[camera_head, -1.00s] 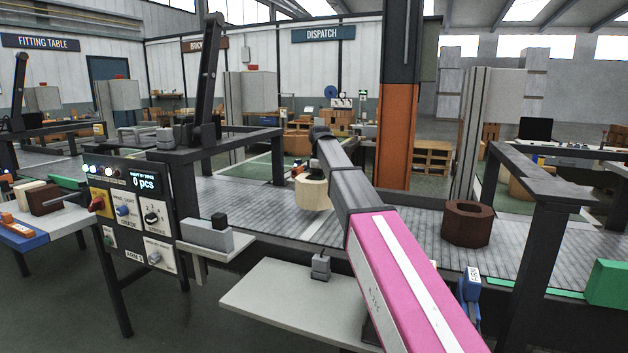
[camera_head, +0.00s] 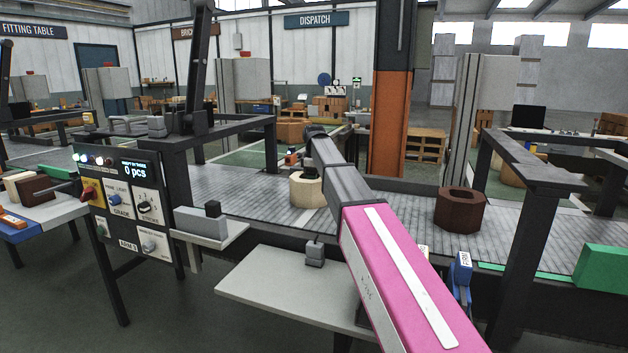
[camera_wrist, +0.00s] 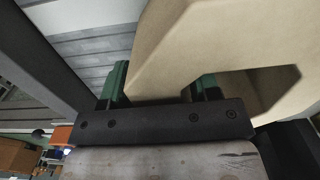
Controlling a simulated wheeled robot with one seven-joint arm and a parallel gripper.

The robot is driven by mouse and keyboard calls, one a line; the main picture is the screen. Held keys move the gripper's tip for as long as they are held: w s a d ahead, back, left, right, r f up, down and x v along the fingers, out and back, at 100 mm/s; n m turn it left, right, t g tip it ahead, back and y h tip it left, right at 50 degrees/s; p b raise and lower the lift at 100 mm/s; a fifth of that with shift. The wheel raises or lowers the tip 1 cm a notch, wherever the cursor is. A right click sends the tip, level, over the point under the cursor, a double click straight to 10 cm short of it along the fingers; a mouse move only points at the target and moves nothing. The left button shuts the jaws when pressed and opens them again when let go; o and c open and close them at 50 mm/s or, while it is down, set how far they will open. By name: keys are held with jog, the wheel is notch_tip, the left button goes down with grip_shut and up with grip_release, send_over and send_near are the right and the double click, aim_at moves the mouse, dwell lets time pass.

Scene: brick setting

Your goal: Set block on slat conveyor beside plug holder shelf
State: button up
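The cream hollow block (camera_head: 308,194) is at the end of my arm over the slat conveyor (camera_head: 372,222). In the wrist view my gripper (camera_wrist: 160,88) has its two green fingers on either side of the block's wall (camera_wrist: 165,60), shut on it. My gripper is mostly hidden behind the arm in the head view. Whether the block's underside touches the slats cannot be told. A small shelf (camera_head: 236,236) with a grey holder and black piece (camera_head: 205,221) is left of the block, nearer me. A grey plate (camera_head: 262,291) with a small grey fixture (camera_head: 315,253) lies in front.
A dark brown hollow block (camera_head: 460,209) stands on the conveyor to the right. Black frames (camera_head: 535,185) rise at both sides. A control panel (camera_head: 128,208) stands left; an orange column (camera_head: 392,130) is behind. Bare slats lie between the two blocks.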

jog(key=shift+r, duration=0.1)
notch_tip(320, 180, up, 12)
jog(key=shift+r, duration=0.1)
dwell(0.6)
